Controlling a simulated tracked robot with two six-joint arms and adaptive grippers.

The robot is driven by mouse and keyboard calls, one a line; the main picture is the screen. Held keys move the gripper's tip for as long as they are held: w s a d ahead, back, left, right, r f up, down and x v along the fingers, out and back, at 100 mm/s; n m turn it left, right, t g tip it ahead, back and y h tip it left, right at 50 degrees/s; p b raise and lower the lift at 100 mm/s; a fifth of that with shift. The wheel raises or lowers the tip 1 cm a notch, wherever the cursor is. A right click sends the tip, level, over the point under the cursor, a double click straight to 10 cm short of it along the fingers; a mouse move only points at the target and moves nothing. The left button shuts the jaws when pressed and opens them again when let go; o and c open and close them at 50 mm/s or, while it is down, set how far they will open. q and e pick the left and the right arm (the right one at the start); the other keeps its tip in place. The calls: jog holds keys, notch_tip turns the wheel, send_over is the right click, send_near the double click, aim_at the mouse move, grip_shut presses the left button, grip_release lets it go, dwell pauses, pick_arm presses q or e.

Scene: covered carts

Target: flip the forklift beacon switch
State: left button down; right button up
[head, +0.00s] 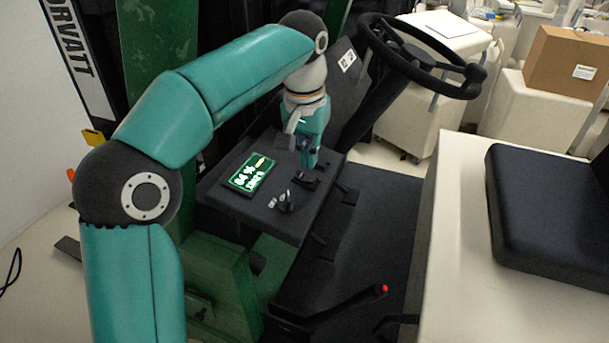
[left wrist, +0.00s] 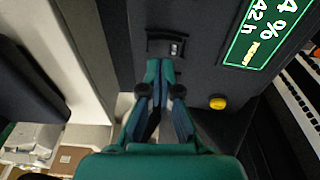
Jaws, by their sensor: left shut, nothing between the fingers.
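In the head view a small black switch (head: 305,179) shows on the panel just below my left gripper (head: 309,163). My left gripper (left wrist: 160,66) is shut and empty, its fingertips pointing at the switch's near edge. I cannot tell whether the tips touch it. The switch's lever position is unclear. My right gripper is not in view.
The dash panel (head: 222,197) also bears a lit green display (head: 250,172) and a key (head: 286,200). A yellow button (left wrist: 217,102) shows in the left wrist view. The steering wheel (head: 420,60) stands behind right; the seat (head: 545,210) is at right.

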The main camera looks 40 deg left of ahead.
aim_at(309, 177)
pick_arm(q)
jog(key=shift+f+b, duration=1.25)
jog(key=shift+f, duration=0.45)
dwell(0.6)
jog(key=shift+r, duration=0.1)
notch_tip(309, 177, up, 5)
jog(key=p, duration=0.5)
jog(key=shift+r+p, duration=0.3)
jog(key=shift+r, duration=0.65)
